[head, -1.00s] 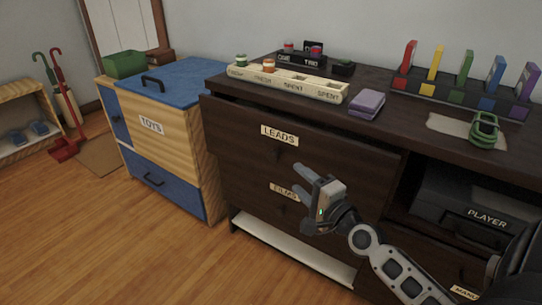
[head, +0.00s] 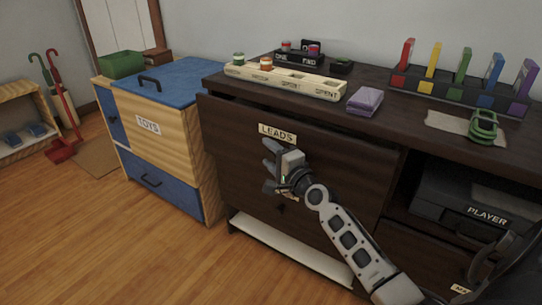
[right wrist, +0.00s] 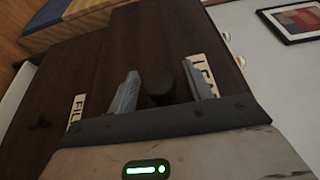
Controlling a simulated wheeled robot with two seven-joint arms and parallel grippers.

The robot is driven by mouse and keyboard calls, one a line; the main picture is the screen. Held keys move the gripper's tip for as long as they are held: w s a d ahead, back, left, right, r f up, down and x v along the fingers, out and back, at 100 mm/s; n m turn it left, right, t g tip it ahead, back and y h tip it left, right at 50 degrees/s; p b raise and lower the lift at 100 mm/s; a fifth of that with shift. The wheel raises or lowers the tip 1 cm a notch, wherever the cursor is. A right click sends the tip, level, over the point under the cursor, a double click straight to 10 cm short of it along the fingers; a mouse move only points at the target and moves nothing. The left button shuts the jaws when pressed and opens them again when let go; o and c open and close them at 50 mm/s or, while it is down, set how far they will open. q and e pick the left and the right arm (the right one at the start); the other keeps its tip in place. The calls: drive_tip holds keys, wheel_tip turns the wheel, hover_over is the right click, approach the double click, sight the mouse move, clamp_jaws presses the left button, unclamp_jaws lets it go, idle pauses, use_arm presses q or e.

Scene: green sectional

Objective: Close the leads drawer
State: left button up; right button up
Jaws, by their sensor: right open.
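The leads drawer (head: 340,152) is the dark brown upper drawer of the cabinet, with a white LEADS label (head: 277,133). Its front appears to stand out a little from under the cabinet top. My right gripper (head: 269,153) is open in front of this drawer, just below the label. In the right wrist view, a dark round knob (right wrist: 158,86) shows between the open fingers (right wrist: 160,92). The right-hand finger covers part of the LEADS label (right wrist: 203,66). Whether the fingers touch the drawer front cannot be told. My left gripper is not in view.
A FILMS label (right wrist: 76,110) marks the drawer below. A blue and wooden toys cabinet (head: 165,125) stands to the left. The cabinet top holds a cream sorting tray (head: 285,82), a purple block (head: 365,101) and a coloured rack (head: 455,93). A black player (head: 470,205) sits at right.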

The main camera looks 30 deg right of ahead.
clamp_jaws()
drive_tip(key=shift+w+d+f+b, duration=0.1)
drive_tip(key=shift+d+b, duration=0.2)
use_arm(q)
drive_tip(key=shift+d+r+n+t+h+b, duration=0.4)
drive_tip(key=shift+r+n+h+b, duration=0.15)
drive_tip(key=shift+b, duration=0.65)
use_arm(e)
drive_tip(key=d, duration=0.2)
drive_tip(key=w+d, duration=0.1)
drive_tip(key=shift+w+d+r, duration=0.2)
drive_tip(key=shift+d, duration=0.2)
drive_tip(key=shift+c, duration=1.9)
unclamp_jaws()
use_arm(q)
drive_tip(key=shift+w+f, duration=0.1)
use_arm(e)
drive_tip(key=o, duration=0.4)
drive_tip(key=shift+f, duration=0.1)
